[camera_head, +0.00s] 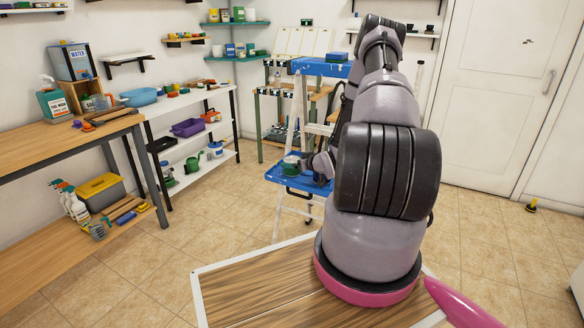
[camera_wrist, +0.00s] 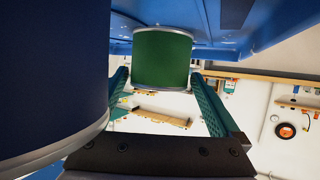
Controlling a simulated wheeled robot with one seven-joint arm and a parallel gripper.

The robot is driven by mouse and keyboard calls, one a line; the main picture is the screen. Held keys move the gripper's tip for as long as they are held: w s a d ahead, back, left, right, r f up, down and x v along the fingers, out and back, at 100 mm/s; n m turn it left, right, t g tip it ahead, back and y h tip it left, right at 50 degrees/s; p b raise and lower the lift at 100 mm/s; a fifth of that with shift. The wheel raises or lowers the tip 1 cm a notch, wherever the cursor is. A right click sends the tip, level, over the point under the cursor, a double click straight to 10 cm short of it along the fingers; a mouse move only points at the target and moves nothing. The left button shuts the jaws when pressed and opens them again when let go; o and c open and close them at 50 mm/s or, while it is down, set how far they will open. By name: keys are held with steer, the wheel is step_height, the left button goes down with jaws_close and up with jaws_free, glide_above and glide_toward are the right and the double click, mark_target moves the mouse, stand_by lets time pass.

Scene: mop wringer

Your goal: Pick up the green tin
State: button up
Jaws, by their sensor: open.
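The green tin (camera_wrist: 162,57) has pale metal rims and stands against the blue tray (camera_wrist: 285,20), which fills the top of the upside-down wrist view. In the wrist view my gripper (camera_wrist: 160,80) is open, with one teal finger towards each side of the tin. The tin is in line with the gap between the fingers. I cannot tell whether either finger touches it.
A large dark-blue tin (camera_wrist: 50,70) is close beside my gripper, at left in the wrist view. The white stepladder (camera_head: 297,115) rises behind the tray. A white shelf unit (camera_head: 200,165) and a wooden workbench (camera_head: 60,145) stand left. Tiled floor (camera_head: 200,235) is clear between.

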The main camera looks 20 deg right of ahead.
steer(key=shift+x, duration=1.05)
steer(key=shift+d, duration=0.1)
steer(key=c, duration=1.3)
steer(key=shift+r, duration=0.15)
